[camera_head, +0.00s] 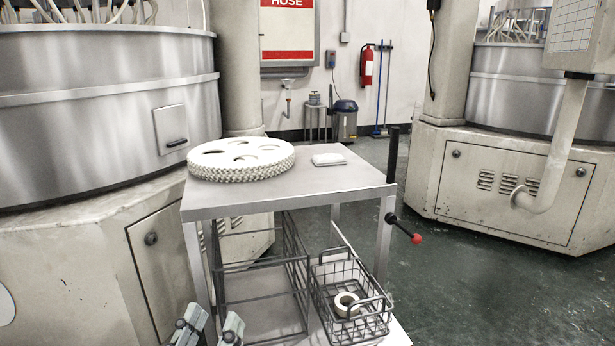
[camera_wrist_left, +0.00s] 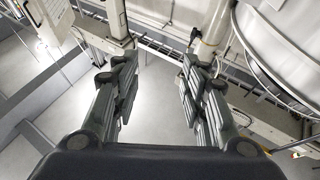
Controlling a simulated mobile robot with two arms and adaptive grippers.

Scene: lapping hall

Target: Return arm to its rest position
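My left gripper (camera_head: 210,328) shows at the bottom edge of the head view, in front of the metal cart (camera_head: 310,186). Its two fingers stand apart with nothing between them. In the left wrist view the gripper (camera_wrist_left: 160,85) is open and empty, with floor, pipes and machine parts visible beyond the fingers. The rest of the left arm is hidden below the head view. My right gripper is not in either view.
A white disc with holes (camera_head: 241,159) and a small white block (camera_head: 329,160) lie on the cart top. A wire basket (camera_head: 372,325) below holds a white ring (camera_head: 346,304). A red-tipped lever (camera_head: 416,238) sticks out right. Large machines (camera_head: 105,100) flank the cart; green floor (camera_head: 470,290) is clear at right.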

